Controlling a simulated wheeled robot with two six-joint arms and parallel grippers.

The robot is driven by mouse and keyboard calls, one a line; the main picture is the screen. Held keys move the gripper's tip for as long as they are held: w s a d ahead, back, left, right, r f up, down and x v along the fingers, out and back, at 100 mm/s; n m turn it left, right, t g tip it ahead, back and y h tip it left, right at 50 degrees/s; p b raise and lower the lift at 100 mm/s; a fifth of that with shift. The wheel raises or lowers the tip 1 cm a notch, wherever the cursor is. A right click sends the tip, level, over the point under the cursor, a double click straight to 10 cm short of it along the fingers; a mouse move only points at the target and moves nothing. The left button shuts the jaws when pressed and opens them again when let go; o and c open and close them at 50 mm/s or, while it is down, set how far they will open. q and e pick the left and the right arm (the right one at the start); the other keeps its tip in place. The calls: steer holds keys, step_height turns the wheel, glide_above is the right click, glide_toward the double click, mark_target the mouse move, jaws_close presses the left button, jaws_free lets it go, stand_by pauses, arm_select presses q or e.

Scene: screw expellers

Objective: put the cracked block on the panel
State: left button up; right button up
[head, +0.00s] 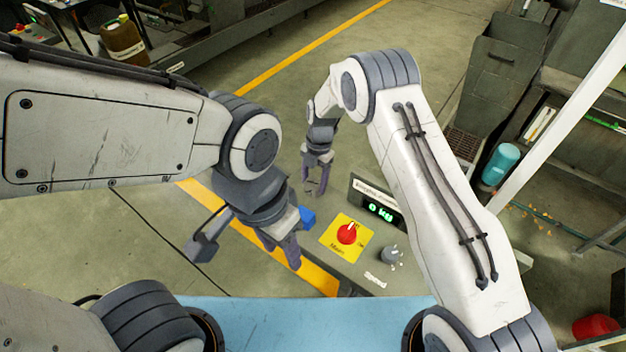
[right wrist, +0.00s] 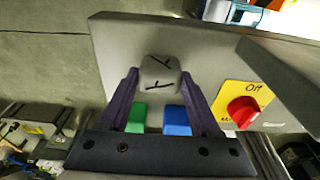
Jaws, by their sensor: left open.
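The cracked block (right wrist: 160,73) is grey with black crack lines. In the right wrist view it fills the gap between the fingertips of my right gripper (right wrist: 160,80), which looks shut on it. In the head view my right gripper (head: 316,188) is near the far end of the grey panel (head: 345,270); the block is hard to make out there. The panel's surface (right wrist: 115,55) lies behind the block in the right wrist view; I cannot tell the gap between them. My left gripper (head: 250,250) is open, lower, at the panel's left side.
The panel carries a red knob on a yellow plate (head: 335,243), a weight display (head: 378,210) reading 0 kg and a small grey knob (head: 390,256). A blue block (head: 308,217) shows beside my left gripper. Green (right wrist: 137,118) and blue (right wrist: 176,120) pieces show below the cracked block.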

steer(key=o, duration=0.4)
